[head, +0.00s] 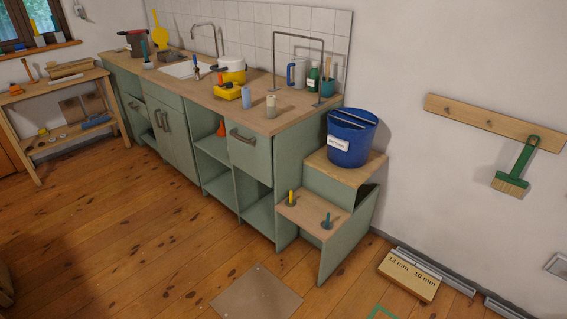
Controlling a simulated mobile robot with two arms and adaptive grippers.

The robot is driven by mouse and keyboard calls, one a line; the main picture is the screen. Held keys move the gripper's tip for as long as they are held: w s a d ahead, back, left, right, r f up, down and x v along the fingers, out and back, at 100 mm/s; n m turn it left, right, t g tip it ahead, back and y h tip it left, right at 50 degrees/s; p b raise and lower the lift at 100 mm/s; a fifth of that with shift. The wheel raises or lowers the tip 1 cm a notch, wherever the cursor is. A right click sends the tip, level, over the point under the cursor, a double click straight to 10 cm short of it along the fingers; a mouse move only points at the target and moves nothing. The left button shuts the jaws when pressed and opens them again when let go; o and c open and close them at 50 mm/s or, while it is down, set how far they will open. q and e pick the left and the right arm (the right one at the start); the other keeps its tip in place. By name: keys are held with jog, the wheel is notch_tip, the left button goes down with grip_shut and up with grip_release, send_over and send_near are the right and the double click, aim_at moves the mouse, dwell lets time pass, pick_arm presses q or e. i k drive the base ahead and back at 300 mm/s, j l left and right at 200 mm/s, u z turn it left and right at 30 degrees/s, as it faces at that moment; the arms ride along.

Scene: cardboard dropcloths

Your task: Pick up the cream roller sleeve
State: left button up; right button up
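A small upright cream cylinder (271,106), which looks like the cream roller sleeve, stands near the front edge of the wooden countertop (215,103), toward its right end. A light blue cylinder (246,98) of similar size stands just left of it, a little apart. Neither of my grippers shows in the head view.
Behind the sleeve stand a blue-grey mug (297,73), a green bottle (313,77) and a metal frame (274,60). A yellow box (227,91) is to the left. A blue bucket (351,138) stands on the stepped shelf at right. The wooden floor (130,230) in front is mostly clear.

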aim_at(271, 107)
jog(key=i+j, duration=0.3)
jog(key=j, duration=0.15)
jog(key=i+j+z, duration=0.15)
jog(key=i+j, duration=0.5)
jog(key=j, duration=0.25)
jog(key=l+z, duration=0.05)
